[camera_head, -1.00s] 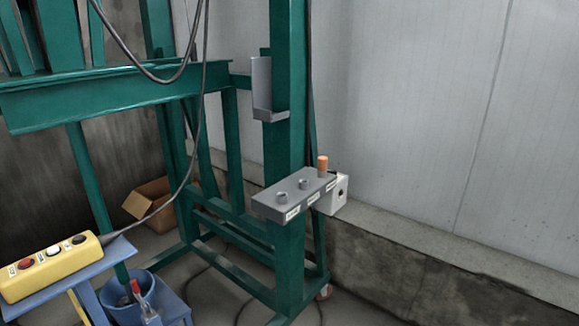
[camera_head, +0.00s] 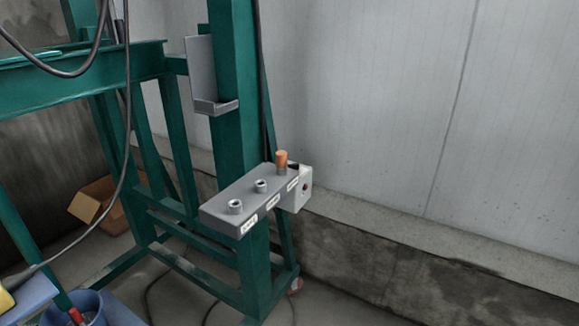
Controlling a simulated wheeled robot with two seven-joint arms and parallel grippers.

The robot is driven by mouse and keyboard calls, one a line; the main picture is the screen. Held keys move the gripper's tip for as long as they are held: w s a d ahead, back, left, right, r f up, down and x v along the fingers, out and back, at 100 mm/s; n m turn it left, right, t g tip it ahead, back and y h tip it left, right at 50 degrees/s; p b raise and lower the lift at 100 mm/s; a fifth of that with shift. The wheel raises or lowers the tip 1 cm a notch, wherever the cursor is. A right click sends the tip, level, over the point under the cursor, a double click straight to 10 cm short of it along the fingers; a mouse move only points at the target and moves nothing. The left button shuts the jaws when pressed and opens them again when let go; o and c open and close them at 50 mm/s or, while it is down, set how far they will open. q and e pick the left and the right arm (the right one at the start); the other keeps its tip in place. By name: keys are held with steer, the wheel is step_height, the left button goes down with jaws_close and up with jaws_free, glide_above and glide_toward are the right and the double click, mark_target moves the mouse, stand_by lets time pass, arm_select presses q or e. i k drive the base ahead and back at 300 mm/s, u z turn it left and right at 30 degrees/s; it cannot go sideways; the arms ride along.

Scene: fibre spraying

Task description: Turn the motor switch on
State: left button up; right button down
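A grey switch box (camera_head: 222,217) is fixed to the green upright post, right of the picture's middle line on its far end. Two short grey knobs stand on its top, a near one (camera_head: 235,206) and a middle one (camera_head: 261,186). A taller orange-topped knob (camera_head: 281,160) stands at the far end. White labels sit on the box's side, too small to read, so I cannot tell which one is the motor switch or its setting. Neither of my grippers is in view.
The green frame (camera_head: 232,90) fills the left half, with a grey bracket (camera_head: 200,75) above the box. A white box (camera_head: 299,190) adjoins the switch box. A blue bucket (camera_head: 88,308), cardboard box (camera_head: 92,205) and hanging cable (camera_head: 127,130) are at left. A low concrete wall runs right.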

mark_target(295, 165)
steer(key=z, duration=1.3)
steer(key=i, duration=2.2)
steer(key=u, duration=1.85)
steer(key=i, duration=0.2)
steer(key=z, duration=0.2)
